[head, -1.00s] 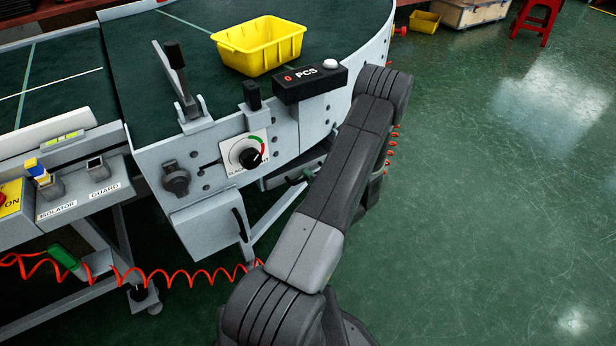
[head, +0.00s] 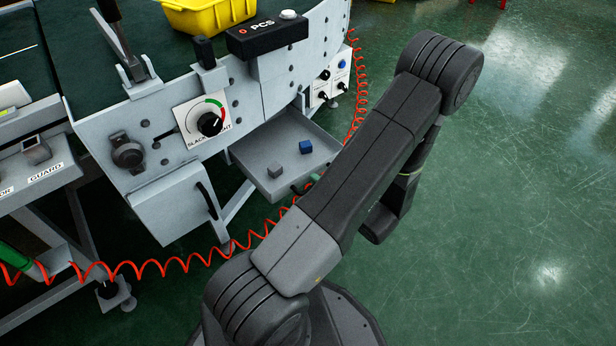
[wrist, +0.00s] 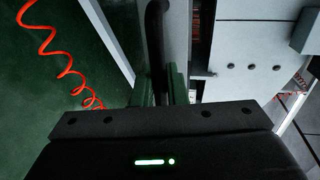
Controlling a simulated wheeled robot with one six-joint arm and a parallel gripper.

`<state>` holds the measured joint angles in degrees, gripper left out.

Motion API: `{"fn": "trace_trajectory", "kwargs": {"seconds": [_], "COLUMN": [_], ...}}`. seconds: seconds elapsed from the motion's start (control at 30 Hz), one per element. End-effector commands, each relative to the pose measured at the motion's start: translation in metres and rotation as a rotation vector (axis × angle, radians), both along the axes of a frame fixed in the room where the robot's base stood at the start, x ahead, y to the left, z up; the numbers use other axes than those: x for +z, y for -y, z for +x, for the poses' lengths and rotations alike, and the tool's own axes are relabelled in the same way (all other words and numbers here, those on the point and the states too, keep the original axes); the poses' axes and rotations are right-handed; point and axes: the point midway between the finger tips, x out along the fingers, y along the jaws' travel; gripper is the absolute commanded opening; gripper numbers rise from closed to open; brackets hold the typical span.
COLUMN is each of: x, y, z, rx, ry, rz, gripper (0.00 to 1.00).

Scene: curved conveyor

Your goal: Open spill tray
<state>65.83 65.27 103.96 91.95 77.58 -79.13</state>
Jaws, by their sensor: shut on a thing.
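The spill tray (head: 262,176) is a grey shallow drawer under the conveyor's curved side, pulled out in the head view. My gripper (wrist: 161,82) has green fingers closed around a dark bar, the tray handle (wrist: 154,40), in the wrist view. In the head view my arm covers most of the gripper and the tray's right front; only a bit of green shows at the tray's front edge.
A grey cabinet door (head: 172,207) with a black handle is left of the tray. A red coiled hose (head: 160,267) runs below and up the right side. A yellow bin (head: 205,14) sits on the conveyor. The green floor (head: 520,200) at right is clear.

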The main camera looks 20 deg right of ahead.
Motion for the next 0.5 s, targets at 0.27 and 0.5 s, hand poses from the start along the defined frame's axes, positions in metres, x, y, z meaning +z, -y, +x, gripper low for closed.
{"fn": "trace_trajectory", "kwargs": {"seconds": [0.27, 0.5], "x": [-0.0007, -0.0002], "y": [0.0046, 0.0048], "z": [-0.0136, -0.0138], "rx": [0.002, 0.002], "ry": [-0.001, -0.001], "rz": [0.000, 0.000], "gripper": [0.00, 0.00]}}
